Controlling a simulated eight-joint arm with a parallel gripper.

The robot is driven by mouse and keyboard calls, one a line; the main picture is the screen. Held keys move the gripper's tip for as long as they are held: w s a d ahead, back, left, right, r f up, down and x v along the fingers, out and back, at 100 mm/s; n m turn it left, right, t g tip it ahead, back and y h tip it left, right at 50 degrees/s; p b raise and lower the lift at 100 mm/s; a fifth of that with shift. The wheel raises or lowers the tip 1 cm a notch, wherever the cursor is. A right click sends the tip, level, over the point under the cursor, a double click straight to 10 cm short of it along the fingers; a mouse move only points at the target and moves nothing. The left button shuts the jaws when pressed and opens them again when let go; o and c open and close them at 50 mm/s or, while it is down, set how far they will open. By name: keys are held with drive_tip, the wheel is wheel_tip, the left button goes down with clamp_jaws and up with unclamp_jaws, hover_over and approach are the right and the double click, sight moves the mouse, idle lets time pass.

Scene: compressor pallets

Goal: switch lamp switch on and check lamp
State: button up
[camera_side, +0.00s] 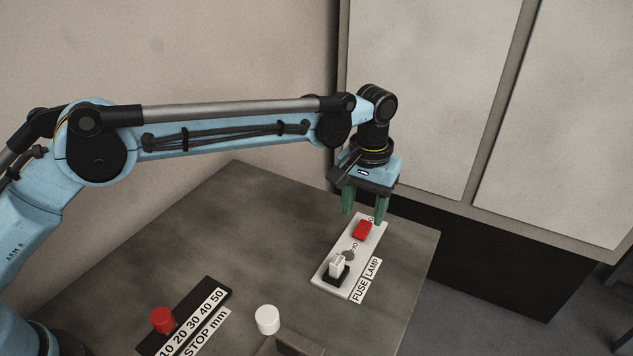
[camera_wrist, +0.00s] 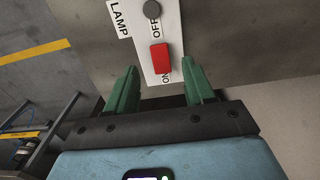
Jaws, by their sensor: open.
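The red lamp switch (camera_side: 362,231) sits at the far end of a white panel (camera_side: 329,281) on the table. In the wrist view the red switch (camera_wrist: 160,58) lies between the OFF and ON labels; its tilt cannot be told. The round lamp (camera_side: 349,255) beside it is dark grey and looks unlit; it also shows at the top of the wrist view (camera_wrist: 152,9). My gripper (camera_side: 365,209) points down above the switch end of the panel. Its green fingers are open and empty, one to each side of the switch in the wrist view, apparently not touching it.
A white fuse (camera_side: 337,264) stands in a black holder at the panel's near end. A black STOP mm scale (camera_side: 207,294) with a red knob (camera_side: 163,320), and a white round piece (camera_side: 267,319), are nearer. The table's right edge is close to the panel; cabinets stand behind.

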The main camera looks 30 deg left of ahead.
sight(361, 231)
drive_tip(key=shift+f, duration=2.4)
clamp_jaws()
drive_tip(key=shift+w+g, duration=0.3)
drive_tip(key=shift+g, duration=0.3)
drive_tip(key=shift+r, duration=0.1)
unclamp_jaws()
drive_tip(key=shift+s, duration=0.1)
